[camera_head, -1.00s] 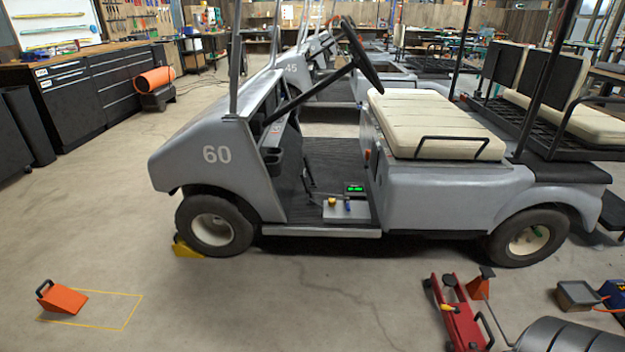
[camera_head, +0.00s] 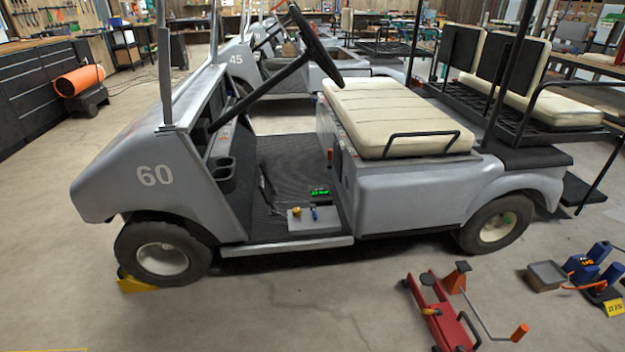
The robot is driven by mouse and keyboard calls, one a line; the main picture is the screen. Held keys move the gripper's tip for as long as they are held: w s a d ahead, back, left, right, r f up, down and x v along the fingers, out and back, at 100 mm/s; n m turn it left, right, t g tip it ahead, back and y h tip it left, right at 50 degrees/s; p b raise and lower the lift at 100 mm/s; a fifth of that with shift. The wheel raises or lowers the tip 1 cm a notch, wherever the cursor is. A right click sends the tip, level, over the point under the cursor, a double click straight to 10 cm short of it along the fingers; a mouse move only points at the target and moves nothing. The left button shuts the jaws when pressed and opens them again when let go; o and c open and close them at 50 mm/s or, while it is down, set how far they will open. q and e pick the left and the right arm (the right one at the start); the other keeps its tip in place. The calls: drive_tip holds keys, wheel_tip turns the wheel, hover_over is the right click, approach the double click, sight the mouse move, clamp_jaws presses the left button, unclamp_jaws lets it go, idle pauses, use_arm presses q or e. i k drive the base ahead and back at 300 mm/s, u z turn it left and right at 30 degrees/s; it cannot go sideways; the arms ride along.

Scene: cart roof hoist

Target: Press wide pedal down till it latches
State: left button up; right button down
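The grey cart numbered 60 (camera_head: 155,176) stands side-on with its open footwell (camera_head: 285,165) facing me. A thin dark upright part (camera_head: 268,192) stands on the footwell floor; I cannot tell whether it belongs to the wide pedal, nor whether any pedal is up or down. A light tray (camera_head: 313,224) with a small yellow item and a small blue item lies at the floor's near edge, beside a green-lit display (camera_head: 319,193). Neither of my grippers is in view.
A yellow chock (camera_head: 136,285) sits at the front wheel. The concrete before the footwell is clear.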

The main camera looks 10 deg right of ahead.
sight(263, 186)
drive_tip(key=z, duration=0.2)
drive_tip(key=i, duration=0.75)
drive_tip(key=u, duration=0.6)
drive_tip(key=i, duration=0.75)
drive_tip(key=u, duration=0.75)
